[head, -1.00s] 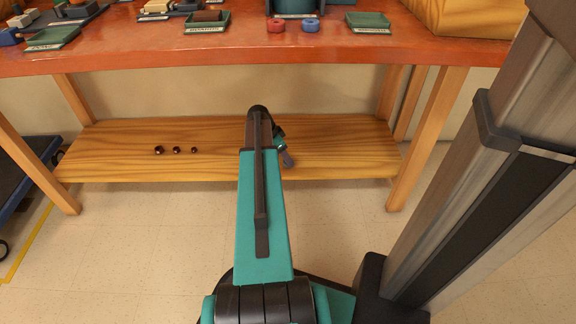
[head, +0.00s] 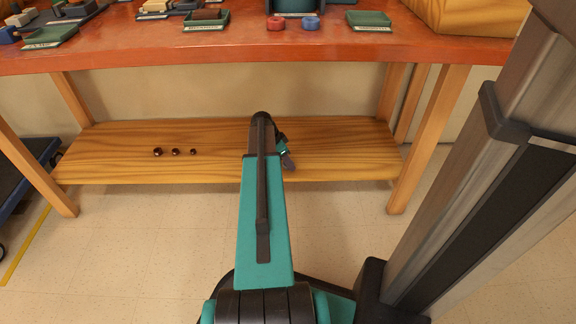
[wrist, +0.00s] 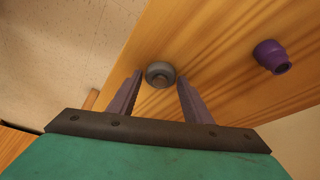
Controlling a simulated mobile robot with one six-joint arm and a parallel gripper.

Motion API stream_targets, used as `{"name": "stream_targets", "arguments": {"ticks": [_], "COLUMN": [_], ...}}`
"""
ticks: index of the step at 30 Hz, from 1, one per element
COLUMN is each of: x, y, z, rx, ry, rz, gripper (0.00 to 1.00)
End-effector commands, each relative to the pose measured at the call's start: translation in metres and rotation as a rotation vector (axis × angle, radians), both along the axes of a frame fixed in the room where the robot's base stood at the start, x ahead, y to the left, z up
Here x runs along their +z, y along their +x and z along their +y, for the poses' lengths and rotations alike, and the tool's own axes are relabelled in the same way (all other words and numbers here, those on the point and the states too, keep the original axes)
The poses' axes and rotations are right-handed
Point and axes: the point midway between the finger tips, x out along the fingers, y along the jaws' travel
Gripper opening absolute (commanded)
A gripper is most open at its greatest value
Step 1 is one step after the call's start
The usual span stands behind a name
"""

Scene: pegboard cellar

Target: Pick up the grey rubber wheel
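The grey rubber wheel (wrist: 160,74) shows in the wrist view, lying on the wooden lower shelf (wrist: 215,60) near its edge. My gripper (wrist: 158,82) is open, its two purple-grey fingers spread apart with the wheel between and just beyond their tips. I cannot tell how high the fingertips are above the shelf. In the head view my arm covers part of the shelf (head: 340,155), and the wheel is hidden there. My gripper also shows only in part in the head view, at the side of my arm.
Several small dark nuts (head: 175,152) lie on the left of the shelf. The orange-red bench top (head: 230,48) overhangs it, with legs (head: 428,140) at the sides.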

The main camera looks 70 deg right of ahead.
Motion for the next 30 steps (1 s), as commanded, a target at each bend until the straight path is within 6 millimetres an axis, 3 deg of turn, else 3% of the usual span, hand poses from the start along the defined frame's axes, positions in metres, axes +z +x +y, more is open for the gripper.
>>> {"name": "stream_targets", "arguments": {"ticks": [1,5,17,29,30], "x": [0.000,0.000,0.004,0.041,0.038], "y": [0.000,0.000,0.000,0.001,-0.001], "z": [0.000,0.000,0.000,0.000,0.007], "rx": [0.000,0.000,0.000,0.001,0.002], "ry": [0.000,0.000,0.000,-0.001,0.001], "rz": [0.000,0.000,0.000,0.000,0.001], "gripper": [0.36,0.15,0.15,0.15,0.15]}}
